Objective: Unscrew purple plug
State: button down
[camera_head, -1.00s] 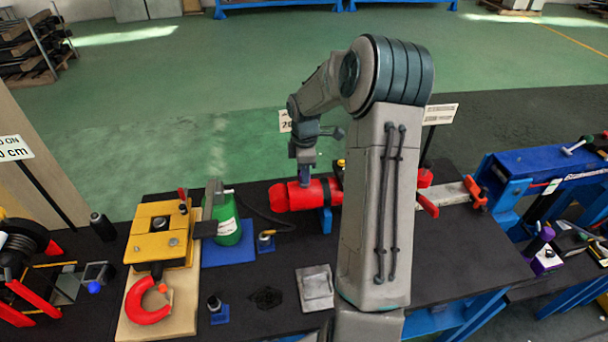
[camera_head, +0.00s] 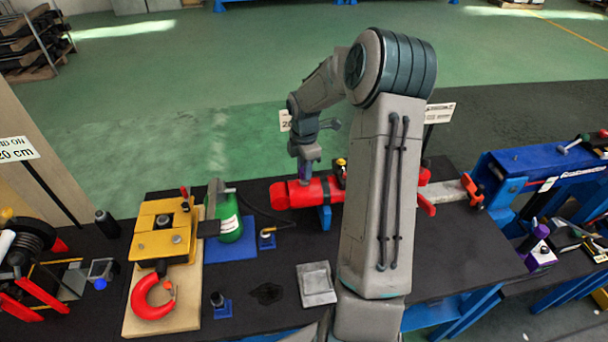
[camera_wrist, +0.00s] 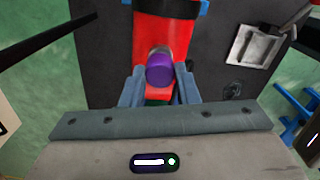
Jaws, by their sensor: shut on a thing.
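The purple plug (camera_wrist: 160,70) is a short cylinder seen end-on in the middle of the wrist view. My gripper (camera_wrist: 160,80) has one finger on each side of it and is shut on it. Beyond the plug lies the red cylinder (camera_wrist: 180,25). In the head view my gripper (camera_head: 305,176) points down at the red cylinder (camera_head: 284,195), which lies on its side on a blue support. The plug is mostly hidden there by my gripper. I cannot tell whether the plug still sits in the cylinder.
The black table (camera_head: 455,240) holds a yellow press block (camera_head: 150,245), a red shackle (camera_head: 150,305), a green bottle jack (camera_head: 231,226) and a grey square plate (camera_head: 316,284). A blue beam stand (camera_head: 550,165) is at the right. A sign (camera_head: 438,114) stands behind my arm.

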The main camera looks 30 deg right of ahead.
jog(key=shift+r, duration=1.45)
jog(key=shift+f, duration=0.1)
